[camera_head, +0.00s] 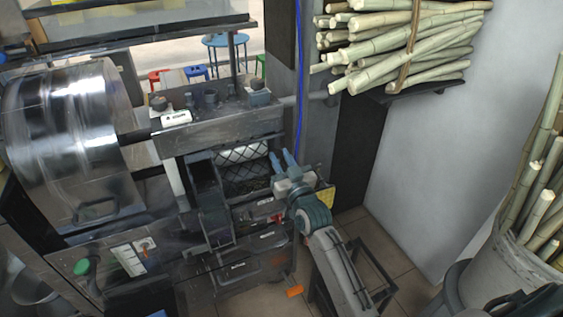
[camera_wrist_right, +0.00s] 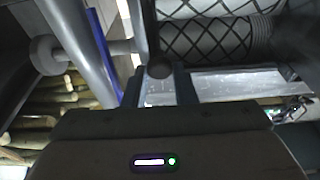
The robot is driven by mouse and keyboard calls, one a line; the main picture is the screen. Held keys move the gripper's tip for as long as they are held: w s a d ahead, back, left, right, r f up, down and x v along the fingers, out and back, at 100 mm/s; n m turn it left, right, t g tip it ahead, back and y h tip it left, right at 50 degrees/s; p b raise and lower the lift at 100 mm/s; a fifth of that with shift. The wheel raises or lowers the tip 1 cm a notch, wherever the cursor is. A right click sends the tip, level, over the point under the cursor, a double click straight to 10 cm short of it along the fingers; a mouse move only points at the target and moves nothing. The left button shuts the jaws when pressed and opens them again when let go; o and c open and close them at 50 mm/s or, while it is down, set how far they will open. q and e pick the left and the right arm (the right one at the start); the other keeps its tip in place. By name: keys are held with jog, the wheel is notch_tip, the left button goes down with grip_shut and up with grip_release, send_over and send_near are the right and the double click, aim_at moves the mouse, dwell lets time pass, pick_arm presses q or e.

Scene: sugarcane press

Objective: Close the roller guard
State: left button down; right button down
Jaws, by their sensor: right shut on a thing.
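The press rollers (camera_head: 243,155) show a diamond pattern in the opening of the dark machine, and large in the right wrist view (camera_wrist_right: 215,38). I cannot clearly separate the roller guard from the dark frame around them. A dark bar with a round end, which looks like the guard's handle (camera_wrist_right: 159,70), stands between my fingers in the right wrist view. My right gripper (camera_head: 282,157), with blue fingers, is at the right side of the roller opening. It is shut on that handle (camera_wrist_right: 161,82); the fingers partly hide the contact. My left gripper is not in view.
A big shiny drum (camera_head: 70,140) stands at the left. A green button (camera_head: 82,267) is on the lower left panel. Bundled canes (camera_head: 405,40) lie on a wall shelf, and a bin (camera_head: 500,270) of canes stands at the right. A blue cable (camera_head: 299,80) runs down behind the gripper.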

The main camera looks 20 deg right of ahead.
dwell(0.4)
jog(key=c, duration=1.2)
grip_release()
